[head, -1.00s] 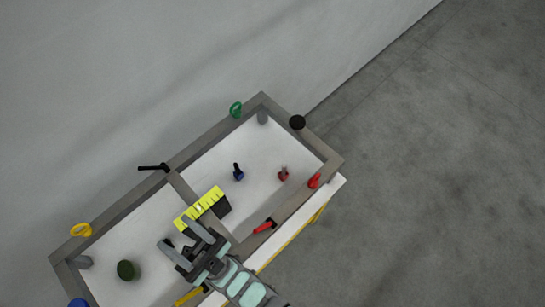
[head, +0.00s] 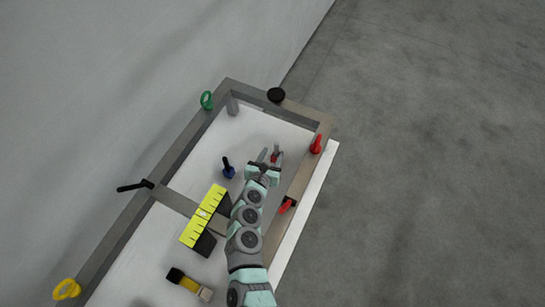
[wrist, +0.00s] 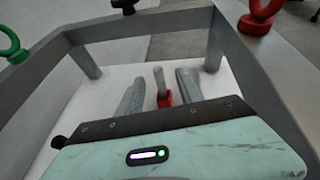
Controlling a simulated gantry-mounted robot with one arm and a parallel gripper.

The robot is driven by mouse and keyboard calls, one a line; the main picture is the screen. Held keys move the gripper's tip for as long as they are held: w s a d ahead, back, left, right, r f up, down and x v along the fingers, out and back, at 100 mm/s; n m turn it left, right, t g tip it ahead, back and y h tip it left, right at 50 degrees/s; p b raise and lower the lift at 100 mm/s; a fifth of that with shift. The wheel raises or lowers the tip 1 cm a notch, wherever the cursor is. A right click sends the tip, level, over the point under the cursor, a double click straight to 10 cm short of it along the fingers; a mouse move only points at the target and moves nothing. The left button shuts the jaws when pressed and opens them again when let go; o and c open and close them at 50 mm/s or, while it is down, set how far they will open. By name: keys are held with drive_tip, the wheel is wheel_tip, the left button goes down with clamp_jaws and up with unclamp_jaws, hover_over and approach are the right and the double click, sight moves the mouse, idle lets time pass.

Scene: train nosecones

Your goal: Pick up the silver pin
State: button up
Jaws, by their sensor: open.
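The silver pin (wrist: 159,77) stands on the white surface, with a red part (wrist: 164,99) low on it. In the wrist view it shows between the two grey fingers of my gripper (wrist: 157,87). In the head view my gripper (head: 271,157) is at the pin (head: 275,152), inside the far section of the frame. The fingers are open, with gaps between them and the pin in the wrist view. The pin's lower end is partly hidden by my gripper.
A grey frame (head: 172,166) rims the white table. Beside my arm are a blue-based dark pin (head: 228,170) and a yellow-black block (head: 203,214). Red (head: 316,144), green (head: 207,99) and black (head: 276,95) pieces sit on the frame.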

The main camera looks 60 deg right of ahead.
sight(276, 145)
drive_tip(key=shift+w+d+f, duration=0.25)
drive_tip(key=shift+d+f, duration=0.05)
drive_tip(key=shift+w+d+f, duration=0.1)
drive_tip(key=shift+w+d, duration=0.05)
drive_tip(key=shift+d, duration=0.15)
drive_tip(key=b+x, duration=0.2)
drive_tip(key=x, duration=0.3)
drive_tip(key=shift+d+f, duration=0.2)
drive_tip(key=shift+d, duration=0.4)
drive_tip(key=shift+a, duration=0.1)
drive_tip(key=shift+c, duration=0.4)
clamp_jaws()
